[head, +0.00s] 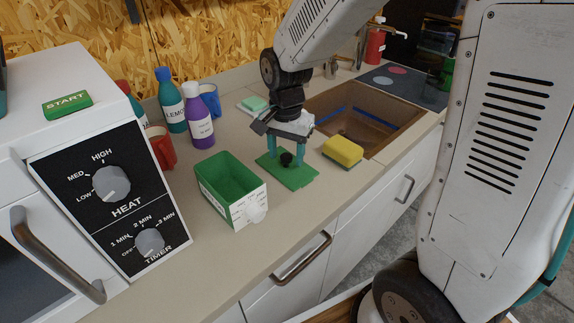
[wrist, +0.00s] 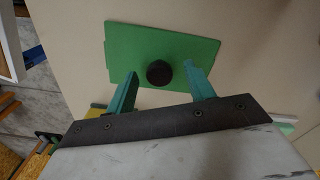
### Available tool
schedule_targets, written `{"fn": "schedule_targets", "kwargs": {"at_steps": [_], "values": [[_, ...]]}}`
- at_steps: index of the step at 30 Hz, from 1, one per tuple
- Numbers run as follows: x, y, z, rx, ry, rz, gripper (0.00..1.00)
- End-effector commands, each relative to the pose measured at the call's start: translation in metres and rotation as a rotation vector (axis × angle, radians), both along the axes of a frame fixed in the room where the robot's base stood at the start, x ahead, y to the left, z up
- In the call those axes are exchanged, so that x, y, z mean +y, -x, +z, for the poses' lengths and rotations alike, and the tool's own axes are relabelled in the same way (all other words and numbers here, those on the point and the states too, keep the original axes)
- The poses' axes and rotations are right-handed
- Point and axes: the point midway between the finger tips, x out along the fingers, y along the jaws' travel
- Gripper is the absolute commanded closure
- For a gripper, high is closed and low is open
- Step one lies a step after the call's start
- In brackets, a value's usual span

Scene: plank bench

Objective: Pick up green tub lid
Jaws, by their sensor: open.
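The green tub lid (head: 287,172) lies flat on the bench, with a round black knob (head: 286,158) at its middle. My gripper (head: 286,155) is over the lid, its teal fingers pointing down on either side of the knob. In the wrist view, the lid (wrist: 130,45) fills the upper middle and the knob (wrist: 159,73) sits between the two open fingertips (wrist: 160,75). The fingers look apart from the knob. I cannot tell whether the fingertips touch the lid.
An open green tub (head: 228,185) stands left of the lid. A yellow sponge (head: 343,151) lies close on the right, before the brown sink (head: 365,120). Bottles (head: 200,115) and a red mug (head: 161,147) stand at the back left. Bare counter (head: 300,215) lies in front.

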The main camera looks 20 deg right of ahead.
Motion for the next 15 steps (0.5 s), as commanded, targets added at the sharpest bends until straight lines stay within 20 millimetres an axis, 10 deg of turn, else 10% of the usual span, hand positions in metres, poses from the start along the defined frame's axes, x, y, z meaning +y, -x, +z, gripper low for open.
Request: {"fn": "schedule_targets", "kwargs": {"at_steps": [3, 8, 15], "values": [[0.0001, -0.0001, 0.0003, 0.0, 0.0, 0.0, 0.49], [0.0, 0.0, 0.0005, 0.0, 0.0, 0.001, 0.94], [-0.0001, -0.0001, 0.0007, 0.0, 0.0, 0.0, 0.95]]}}
